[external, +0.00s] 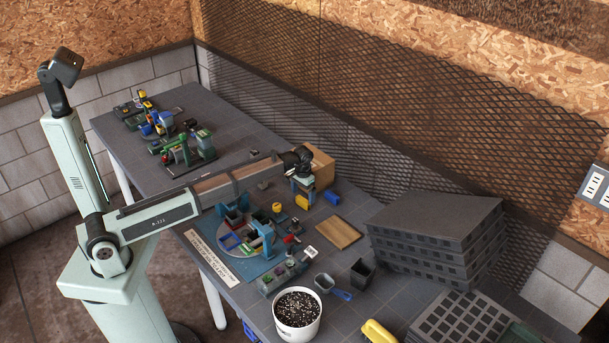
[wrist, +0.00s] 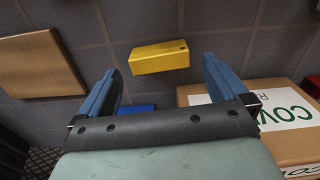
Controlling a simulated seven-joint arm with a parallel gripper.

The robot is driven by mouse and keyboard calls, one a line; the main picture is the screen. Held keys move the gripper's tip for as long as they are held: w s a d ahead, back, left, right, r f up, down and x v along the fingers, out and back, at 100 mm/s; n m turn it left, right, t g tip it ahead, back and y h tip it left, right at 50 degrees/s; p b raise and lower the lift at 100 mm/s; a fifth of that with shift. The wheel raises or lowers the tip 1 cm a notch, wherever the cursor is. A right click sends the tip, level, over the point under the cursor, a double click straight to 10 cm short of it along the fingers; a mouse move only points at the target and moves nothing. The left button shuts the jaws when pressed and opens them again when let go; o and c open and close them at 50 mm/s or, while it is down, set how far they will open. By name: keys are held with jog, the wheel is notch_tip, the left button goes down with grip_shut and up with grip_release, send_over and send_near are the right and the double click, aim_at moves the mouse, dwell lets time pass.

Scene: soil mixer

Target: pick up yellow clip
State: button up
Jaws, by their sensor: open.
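The yellow clip (wrist: 159,57) is a small yellow block lying on the dark tiled table in the wrist view. It sits between and a little beyond the blue fingertips of my gripper (wrist: 158,75), which are spread apart and empty. In the external view my gripper (external: 302,185) points down near the cardboard box, and a yellow piece that looks like the clip (external: 302,202) shows just below it. I cannot tell the exact height of the fingers above the table.
A cardboard box (wrist: 245,110) with green lettering stands close to the right finger. A wooden board (wrist: 40,62) lies to the left. A blue piece (wrist: 136,109) lies between the fingers, partly hidden by my gripper. A blue fixture (external: 262,240) and stacked dark trays (external: 435,235) stand nearby.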

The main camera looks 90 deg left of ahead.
aim_at(303, 199)
jog(key=shift+f, duration=2)
jog(key=shift+c, duration=0.5)
jog(key=c, duration=0.7)
